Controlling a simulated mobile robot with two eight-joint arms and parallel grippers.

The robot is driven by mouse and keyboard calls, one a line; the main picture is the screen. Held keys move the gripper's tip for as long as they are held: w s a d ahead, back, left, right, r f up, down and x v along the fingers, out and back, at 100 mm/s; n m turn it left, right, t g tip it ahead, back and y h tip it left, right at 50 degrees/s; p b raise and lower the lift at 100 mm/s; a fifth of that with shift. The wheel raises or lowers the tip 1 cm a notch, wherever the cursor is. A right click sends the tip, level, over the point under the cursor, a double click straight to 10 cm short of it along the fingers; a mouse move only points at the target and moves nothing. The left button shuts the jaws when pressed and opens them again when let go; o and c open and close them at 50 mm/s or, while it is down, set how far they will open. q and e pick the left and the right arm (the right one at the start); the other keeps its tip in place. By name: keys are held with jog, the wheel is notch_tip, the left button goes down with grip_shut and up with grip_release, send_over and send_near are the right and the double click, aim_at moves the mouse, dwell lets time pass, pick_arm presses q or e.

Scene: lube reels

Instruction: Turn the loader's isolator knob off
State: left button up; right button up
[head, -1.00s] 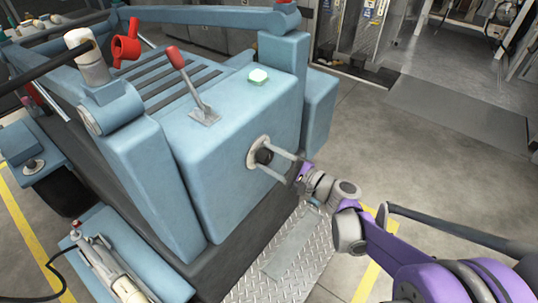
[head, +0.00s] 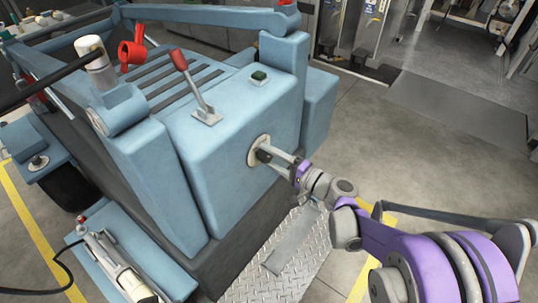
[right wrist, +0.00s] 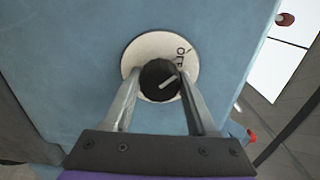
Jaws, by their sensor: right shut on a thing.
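The isolator knob (right wrist: 160,81) is black with a pale pointer line, on a round cream plate with partly visible lettering that seems to read "OFF". In the right wrist view the line slants up toward the lettering. The plate (head: 257,150) is on the side panel of the blue loader (head: 225,120). My right gripper (head: 270,155) is at the plate, and its fingers (right wrist: 160,95) are shut on the knob from both sides. In the head view the fingers largely hide the knob. My left gripper is not in view.
A red-handled lever (head: 190,75) and a small dark green button (head: 259,77) are on the loader's top. A diamond-plate step (head: 295,255) lies below my right arm. Open concrete floor is to the right.

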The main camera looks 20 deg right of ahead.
dwell(0.5)
jog(key=o, duration=1.4)
jog(key=shift+c, duration=0.2)
jog(key=v, duration=1.1)
jog(key=shift+p, duration=0.35)
